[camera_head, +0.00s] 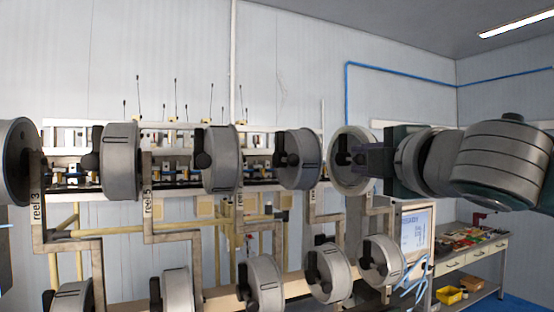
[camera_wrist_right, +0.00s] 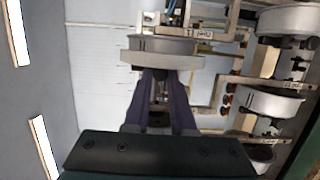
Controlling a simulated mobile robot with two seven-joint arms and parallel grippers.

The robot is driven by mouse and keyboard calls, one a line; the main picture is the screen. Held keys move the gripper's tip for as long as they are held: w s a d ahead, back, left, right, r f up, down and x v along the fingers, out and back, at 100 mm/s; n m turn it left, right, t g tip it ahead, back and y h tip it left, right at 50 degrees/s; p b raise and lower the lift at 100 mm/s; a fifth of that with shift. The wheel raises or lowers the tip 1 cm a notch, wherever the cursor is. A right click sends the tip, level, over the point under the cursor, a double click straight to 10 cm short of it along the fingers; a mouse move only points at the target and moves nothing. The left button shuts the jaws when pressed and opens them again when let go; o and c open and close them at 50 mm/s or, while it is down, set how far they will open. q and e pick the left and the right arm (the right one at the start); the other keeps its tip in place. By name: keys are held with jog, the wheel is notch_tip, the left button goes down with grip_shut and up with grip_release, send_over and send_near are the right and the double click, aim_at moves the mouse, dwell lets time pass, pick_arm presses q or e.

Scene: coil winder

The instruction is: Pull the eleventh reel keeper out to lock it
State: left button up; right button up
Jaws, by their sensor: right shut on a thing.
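The reel at the right end of the upper row (camera_head: 340,183) is a grey drum with a pale rim. My right gripper (camera_head: 366,157) comes in from the right and reaches its hub. In the right wrist view the same reel (camera_wrist_right: 160,45) is edge-on ahead of the purple fingers (camera_wrist_right: 162,78). A label beside it, upside down, seems to read reel 11. The right gripper is shut on the reel keeper at the hub; the fingers mostly hide the keeper. My left gripper is not in view.
A monitor (camera_head: 416,228) stands at right. Behind it is a workbench (camera_head: 470,252) with small parts.

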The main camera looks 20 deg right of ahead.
jog(key=shift+s, duration=0.15)
grip_shut()
jog(key=shift+s+d, duration=0.15)
jog(key=shift+s, duration=0.85)
jog(key=o, duration=0.7)
grip_release()
jog(key=shift+s, duration=0.1)
jog(key=shift+c, duration=0.2)
